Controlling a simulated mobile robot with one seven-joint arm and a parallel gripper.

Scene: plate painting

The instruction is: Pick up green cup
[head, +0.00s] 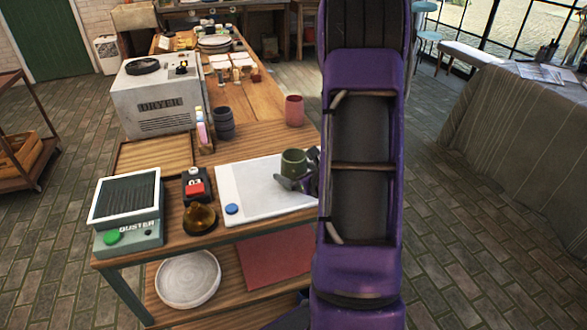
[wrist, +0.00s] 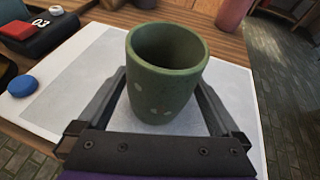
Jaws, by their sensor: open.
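The green cup (head: 293,163) stands upright on a white board (head: 262,207) on the wooden table. In the wrist view the green cup (wrist: 166,85) has a few pale spots, and its open mouth faces up. My gripper (wrist: 168,98) is open, with one finger on each side of the cup. A gap seems to show between the cup and the fingers near the base. In the head view my gripper (head: 292,184) is low at the cup, and my purple arm hides the right part of the board.
A red-buttoned box (head: 195,187), an amber object (head: 200,217), a duster box (head: 128,213) and a dryer (head: 160,100) crowd the left.

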